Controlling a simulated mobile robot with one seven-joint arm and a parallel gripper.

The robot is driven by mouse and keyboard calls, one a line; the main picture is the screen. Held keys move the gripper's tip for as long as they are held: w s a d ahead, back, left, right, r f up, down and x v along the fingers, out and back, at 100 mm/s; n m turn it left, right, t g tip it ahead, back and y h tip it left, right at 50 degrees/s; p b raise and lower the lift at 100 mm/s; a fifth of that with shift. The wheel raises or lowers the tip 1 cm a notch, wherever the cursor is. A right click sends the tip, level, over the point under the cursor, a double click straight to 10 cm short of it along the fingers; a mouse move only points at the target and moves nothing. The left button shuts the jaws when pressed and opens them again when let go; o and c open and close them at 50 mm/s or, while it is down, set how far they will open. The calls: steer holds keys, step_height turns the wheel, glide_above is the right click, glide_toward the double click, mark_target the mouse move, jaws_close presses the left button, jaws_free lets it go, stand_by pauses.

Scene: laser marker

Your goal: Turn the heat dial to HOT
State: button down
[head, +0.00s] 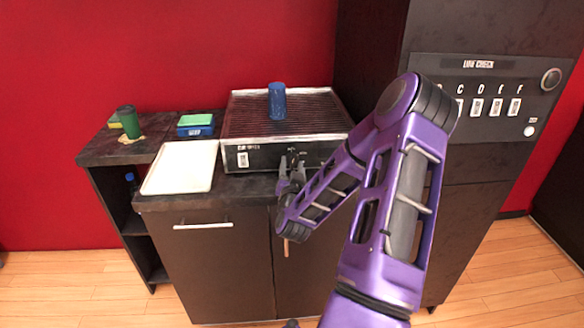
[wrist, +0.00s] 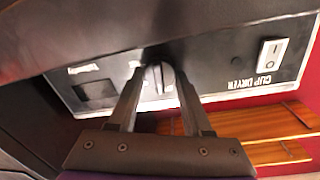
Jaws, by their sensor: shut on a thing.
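The heat dial (wrist: 158,78) is a small knob on the dark front panel of the cup dryer (head: 245,155). The panel also shows in the wrist view, turned upside down, with "CUP DRYER" lettering. My gripper (head: 291,162) is at this panel in the head view and hides the dial there. In the wrist view my gripper (wrist: 157,76) has one finger on each side of the dial and is shut on it. Pale markings sit around the dial, but I cannot read them or tell which one the dial points to.
A blue cup (head: 277,101) stands on the dryer's rack. A white tray (head: 181,168) lies on the counter to the left. A green cup (head: 128,122) and a blue box with a green top (head: 195,125) are farther left. A rocker switch (wrist: 270,54) is on the panel.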

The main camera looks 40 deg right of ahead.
steer(key=m+b, duration=0.2)
steer(key=m, duration=0.3)
steer(key=shift+d+m+y, duration=0.1)
steer(key=shift+m+y, duration=0.2)
steer(key=shift+m, duration=0.1)
steer(key=m+b, duration=0.2)
steer(key=m, duration=0.3)
steer(key=shift+r, duration=0.1)
steer(key=m+b, duration=0.1)
steer(key=m, duration=0.4)
steer(key=shift+s+d+y, duration=0.1)
steer(key=shift+d+y, duration=0.05)
steer(key=shift+y, duration=0.25)
steer(key=m, duration=0.5)
steer(key=shift+y, duration=0.4)
steer(key=shift+m, duration=0.4)
steer(key=shift+c, duration=1.8)
jaws_free()
steer(key=shift+s, duration=0.1)
